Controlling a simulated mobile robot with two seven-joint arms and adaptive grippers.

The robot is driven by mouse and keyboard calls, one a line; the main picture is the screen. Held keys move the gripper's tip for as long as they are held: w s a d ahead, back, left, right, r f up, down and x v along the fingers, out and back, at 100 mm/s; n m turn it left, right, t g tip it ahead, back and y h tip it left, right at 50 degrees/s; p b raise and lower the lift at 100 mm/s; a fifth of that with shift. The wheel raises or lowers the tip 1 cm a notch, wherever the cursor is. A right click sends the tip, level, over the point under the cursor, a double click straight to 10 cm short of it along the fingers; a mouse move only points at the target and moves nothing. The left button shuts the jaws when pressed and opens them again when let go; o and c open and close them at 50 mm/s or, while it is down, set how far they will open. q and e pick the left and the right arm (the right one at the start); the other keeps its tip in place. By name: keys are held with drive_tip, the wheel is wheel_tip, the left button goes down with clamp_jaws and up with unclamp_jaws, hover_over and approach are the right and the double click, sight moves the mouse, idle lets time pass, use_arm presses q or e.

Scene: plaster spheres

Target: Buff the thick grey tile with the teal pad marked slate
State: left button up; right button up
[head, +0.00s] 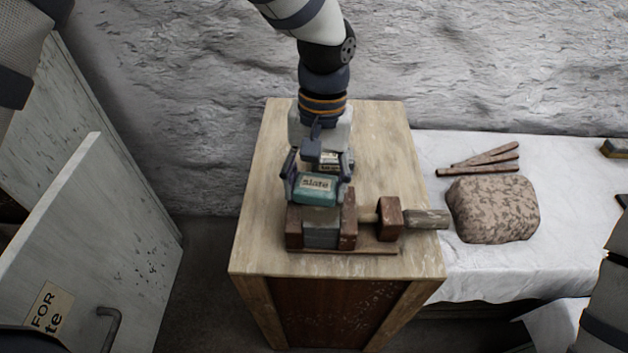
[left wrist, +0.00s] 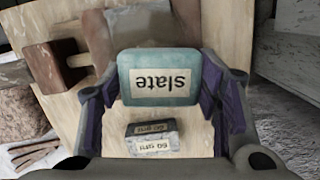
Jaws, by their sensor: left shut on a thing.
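The teal pad (head: 316,195) bears a label reading "slate". My left gripper (head: 318,188) is shut on it, one finger at each side. In the left wrist view the pad (left wrist: 158,62) shows its label upside down between the fingers. The thick grey tile (head: 321,236) sits in a brown wooden clamp (head: 348,222) on the bench. The pad is over the tile's far part and hides it; whether they touch I cannot tell. My right gripper is not in view.
A grey block labelled "60 grit" (left wrist: 152,142) lies on the wooden bench (head: 392,150). The clamp's handle (head: 427,218) points right toward a speckled stone (head: 494,209) and several brown sticks (head: 485,160) on a white cloth (head: 500,275). A grey door (head: 90,250) stands left.

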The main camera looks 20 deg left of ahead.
sight(335, 186)
use_arm(q)
drive_tip(key=shift+w+d, duration=0.15)
drive_tip(key=shift+d, duration=0.7)
drive_tip(key=shift+w+d, duration=0.1)
drive_tip(key=shift+d, duration=0.7)
drive_tip(key=shift+a, duration=0.1)
drive_tip(key=shift+s+a+r, duration=0.1)
drive_tip(key=shift+s+a, duration=0.05)
drive_tip(key=shift+a, duration=0.8)
drive_tip(key=shift+s+a, duration=0.15)
drive_tip(key=shift+a, duration=0.95)
drive_tip(key=shift+d, duration=0.1)
drive_tip(key=shift+d+r, duration=0.3)
drive_tip(key=shift+d, duration=0.2)
drive_tip(key=shift+d+r, duration=0.25)
drive_tip(key=shift+d, duration=0.25)
